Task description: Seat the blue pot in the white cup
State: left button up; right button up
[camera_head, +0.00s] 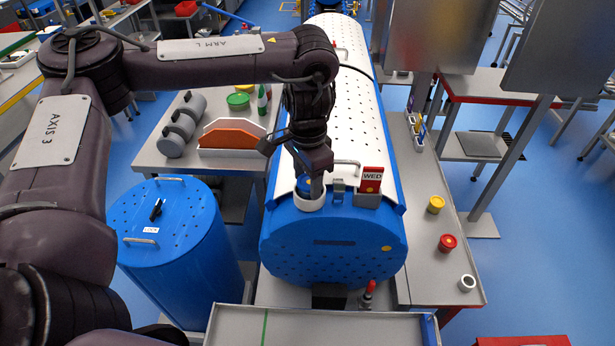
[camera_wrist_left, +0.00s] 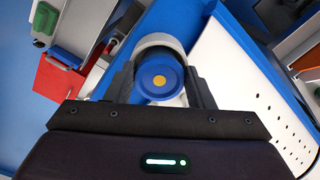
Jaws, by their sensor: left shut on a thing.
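The white cup (camera_head: 309,204) is fixed at the near end of the long blue-and-white tub (camera_head: 333,240). My left gripper (camera_head: 313,182) reaches down from above with its fingers over the cup. It is shut on the blue pot (camera_wrist_left: 152,84), a round blue piece with a yellow dot on top. In the left wrist view the white cup (camera_wrist_left: 160,40) shows as a pale rim behind the pot. The pot is at the cup's mouth in the head view, partly hidden by the gripper. I cannot tell how deep it sits. My right gripper is not in view.
A red WED card (camera_head: 371,178) in a grey holder stands just right of the cup, close to my gripper. A blue drum (camera_head: 170,235) stands at left. Yellow (camera_head: 435,204), red (camera_head: 447,242) and white (camera_head: 467,283) small pieces sit on the right shelf.

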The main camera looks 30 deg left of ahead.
aim_at(308, 182)
pick_arm(q)
jog(key=shift+f, duration=0.15)
jog(key=o, duration=1)
jog(key=shift+f, duration=0.1)
notch_tip(308, 182, up, 12)
jog(key=shift+r+b, duration=0.15)
jog(key=shift+b, duration=0.35)
jog(key=shift+d, duration=0.1)
